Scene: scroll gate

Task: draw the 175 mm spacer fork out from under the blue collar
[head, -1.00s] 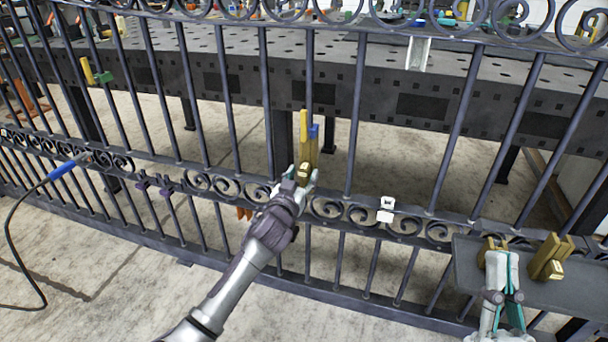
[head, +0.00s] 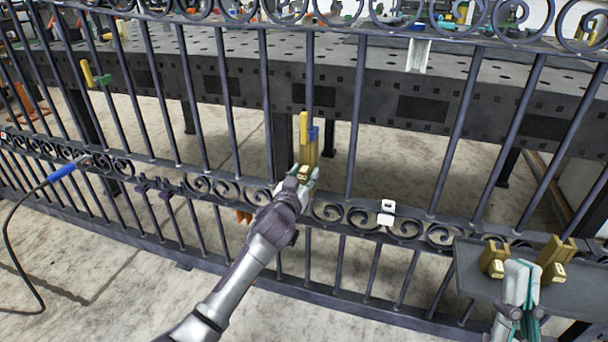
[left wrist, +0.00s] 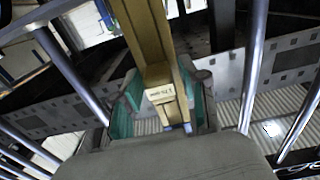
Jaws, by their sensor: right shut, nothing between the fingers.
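The brass-yellow spacer fork (head: 309,153) stands upright against a bar at the gate's middle rail. Its labelled block also shows in the left wrist view (left wrist: 160,92), but I cannot read the label surely. A blue piece (head: 314,133), seemingly the blue collar, is at the fork's upper right; their contact is unclear. My left gripper (head: 303,175) is at the fork's lower end. Its teal fingers (left wrist: 160,97) lie along both sides of the block and appear shut on it. My right gripper (head: 522,268) is shut and empty at the lower right, before the dark tray.
The dark tray (head: 480,284) carries two more brass forks (head: 494,260) (head: 553,262). The iron gate's bars and scrolls (head: 400,231) surround the fork. A white clip (head: 386,212) sits on the rail to the right. A perforated steel table (head: 400,70) stands behind.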

